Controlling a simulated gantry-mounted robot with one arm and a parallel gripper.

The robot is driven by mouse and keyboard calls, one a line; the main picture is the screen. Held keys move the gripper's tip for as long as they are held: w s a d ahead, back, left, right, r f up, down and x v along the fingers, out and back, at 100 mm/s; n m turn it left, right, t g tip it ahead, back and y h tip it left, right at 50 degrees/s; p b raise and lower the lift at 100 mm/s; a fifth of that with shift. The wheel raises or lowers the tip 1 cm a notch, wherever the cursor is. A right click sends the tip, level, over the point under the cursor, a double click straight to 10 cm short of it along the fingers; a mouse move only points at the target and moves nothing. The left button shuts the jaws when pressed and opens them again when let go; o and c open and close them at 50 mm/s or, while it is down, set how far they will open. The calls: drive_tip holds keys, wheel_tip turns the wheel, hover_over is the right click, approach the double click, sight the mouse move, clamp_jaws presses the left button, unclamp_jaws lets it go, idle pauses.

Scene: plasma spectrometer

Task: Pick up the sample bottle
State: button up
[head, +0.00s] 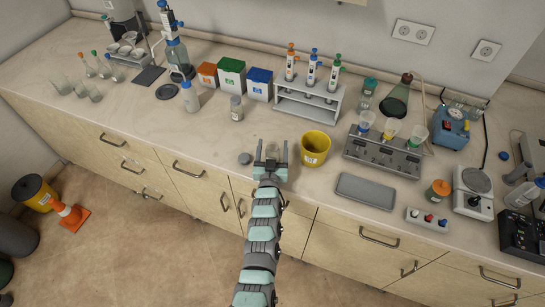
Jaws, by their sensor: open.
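My gripper (271,152) is open at the front part of the bench. Its two fingers point toward the back of the bench, one on either side of a small, pale, see-through vessel (272,149). This may be the sample bottle, but it is partly hidden by my gripper and too small to identify. Whether the fingers touch it cannot be told. A small grey round lid or disc (245,158) lies just left of my gripper. A small labelled jar with a grey lid (237,109) stands upright farther back and left.
A yellow bucket (315,147) stands close to the right of my gripper. A rack with pipettes (308,103) is behind. A grey flat tray (365,190) lies at right. The bench (200,140) is clear to the left.

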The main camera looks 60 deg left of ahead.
drive_tip(key=shift+x, duration=0.8)
drive_tip(key=shift+c, duration=0.2)
drive_tip(key=c, duration=1.4)
drive_tip(key=shift+c, duration=0.2)
wheel_tip(320, 180, up, 20)
